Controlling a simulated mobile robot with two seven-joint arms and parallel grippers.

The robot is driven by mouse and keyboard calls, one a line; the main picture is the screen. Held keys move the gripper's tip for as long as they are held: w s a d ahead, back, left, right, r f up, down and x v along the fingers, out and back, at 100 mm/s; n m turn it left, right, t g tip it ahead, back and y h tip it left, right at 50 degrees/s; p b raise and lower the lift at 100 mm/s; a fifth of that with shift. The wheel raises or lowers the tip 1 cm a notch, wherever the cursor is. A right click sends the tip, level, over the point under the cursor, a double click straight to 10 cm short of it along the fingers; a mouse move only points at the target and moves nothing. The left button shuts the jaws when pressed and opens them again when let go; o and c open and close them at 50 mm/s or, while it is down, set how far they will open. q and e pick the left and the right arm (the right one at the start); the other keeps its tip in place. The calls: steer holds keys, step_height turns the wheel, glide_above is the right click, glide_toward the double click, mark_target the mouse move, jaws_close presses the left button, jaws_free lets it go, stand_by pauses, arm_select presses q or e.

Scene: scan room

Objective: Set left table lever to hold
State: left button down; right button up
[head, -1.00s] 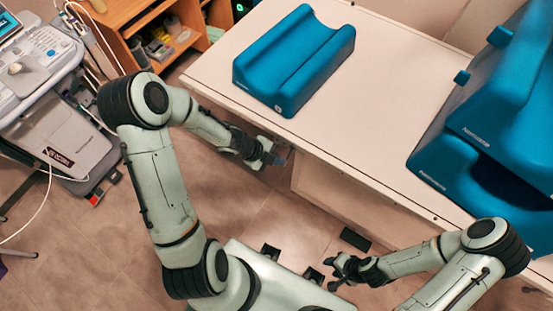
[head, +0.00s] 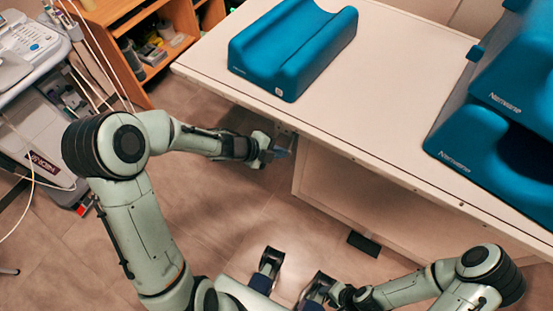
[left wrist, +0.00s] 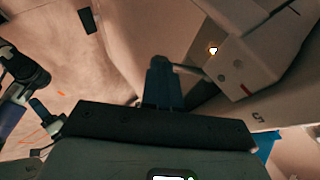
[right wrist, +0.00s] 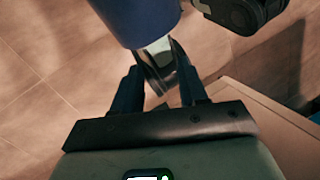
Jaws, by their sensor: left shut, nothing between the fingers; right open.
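The exam table (head: 400,95) has a white top; its side panel shows in the left wrist view (left wrist: 265,50) with a small lit yellow spot and a red mark. A short grey rod (left wrist: 187,70), which looks like the lever, sticks out from the panel side beside my fingertips. My left gripper (head: 279,153) is shut and empty, just under the table's front left edge. In the left wrist view its blue fingers (left wrist: 160,68) are at the rod's end; whether they touch it I cannot tell. My right gripper (right wrist: 158,82) is open and empty, low near my base.
A blue foam cushion (head: 292,48) lies on the table, with larger blue cushions (head: 490,140) at the right. A black pedal (head: 363,243) is on the floor. A wheeled machine (head: 40,110) and wooden shelf (head: 150,50) stand left. Floor between is clear.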

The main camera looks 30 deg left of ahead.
steer(key=w+d+f+m+t+h+b, duration=0.15)
steer(key=w+d+f+t+b, duration=0.35)
steer(key=w+f+b, duration=0.7)
arm_select(q)
steer(key=shift+w+d+f+m+t+h+b, duration=0.1)
steer(key=shift+w+f+m+t+h+b, duration=0.2)
steer(key=shift+w+f+t, duration=0.7)
steer(key=shift+w+d+f+m+t+h+b, duration=0.15)
steer(key=shift+w+f+m+t, duration=0.25)
steer(key=shift+w+f+t, duration=0.6)
arm_select(e)
steer(key=s+d+f+g, duration=0.1)
steer(key=s+f+g, duration=0.1)
steer(key=s+f, duration=0.2)
steer(key=shift+s+f+g, duration=0.2)
steer(key=shift+s+g, duration=0.2)
steer(key=shift+s, duration=0.2)
arm_select(q)
steer(key=shift+s+a+f, duration=0.15)
steer(key=shift+f, duration=0.1)
arm_select(e)
steer(key=shift+s+f, duration=0.1)
steer(key=shift+s, duration=0.05)
steer(key=shift+s, duration=0.1)
